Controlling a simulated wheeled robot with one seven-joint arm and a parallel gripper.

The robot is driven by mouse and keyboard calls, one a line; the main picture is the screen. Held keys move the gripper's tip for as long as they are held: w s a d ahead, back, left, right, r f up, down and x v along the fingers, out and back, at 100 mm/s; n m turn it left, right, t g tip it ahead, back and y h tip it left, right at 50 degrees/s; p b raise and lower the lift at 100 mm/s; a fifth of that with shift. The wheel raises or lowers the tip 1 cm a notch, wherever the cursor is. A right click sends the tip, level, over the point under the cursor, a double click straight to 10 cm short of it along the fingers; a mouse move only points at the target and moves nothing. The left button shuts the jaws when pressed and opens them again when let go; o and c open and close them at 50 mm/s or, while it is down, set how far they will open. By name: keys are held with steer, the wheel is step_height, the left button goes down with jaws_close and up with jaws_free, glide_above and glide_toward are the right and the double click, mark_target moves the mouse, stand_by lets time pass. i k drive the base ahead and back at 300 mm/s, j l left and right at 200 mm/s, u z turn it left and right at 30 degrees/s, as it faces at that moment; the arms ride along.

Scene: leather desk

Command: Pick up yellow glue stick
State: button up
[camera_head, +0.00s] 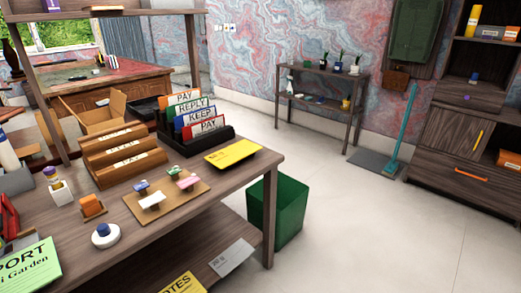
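A small yellow upright cylinder (473,19) stands on the upper shelf of the dark wooden cabinet at the top right. Its colour fits the yellow glue stick, but it is too small to tell for sure. A small purple-capped stick (51,174) stands in a white holder (61,193) on the near desk at the left; I cannot tell what it is. My gripper is not in view.
The near wooden desk (225,195) holds file sorters, a yellow envelope (232,153) and stamps on a board (167,203). A green bin (290,211) stands beside it. A teal broom (403,130) stands before the cabinet (455,150). The middle floor is clear.

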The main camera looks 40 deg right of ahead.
mark_target(53, 179)
steer(key=i+j+z, duration=0.15)
steer(key=z, duration=0.35)
steer(key=i+j+z, duration=0.1)
steer(key=j+z, duration=0.4)
steer(key=i+j+z, duration=0.15)
steer(key=j, duration=0.75)
steer(key=i+j+z, duration=0.1)
steer(key=j, duration=0.8)
steer(key=i+j+z, duration=0.15)
steer(key=j, duration=0.75)
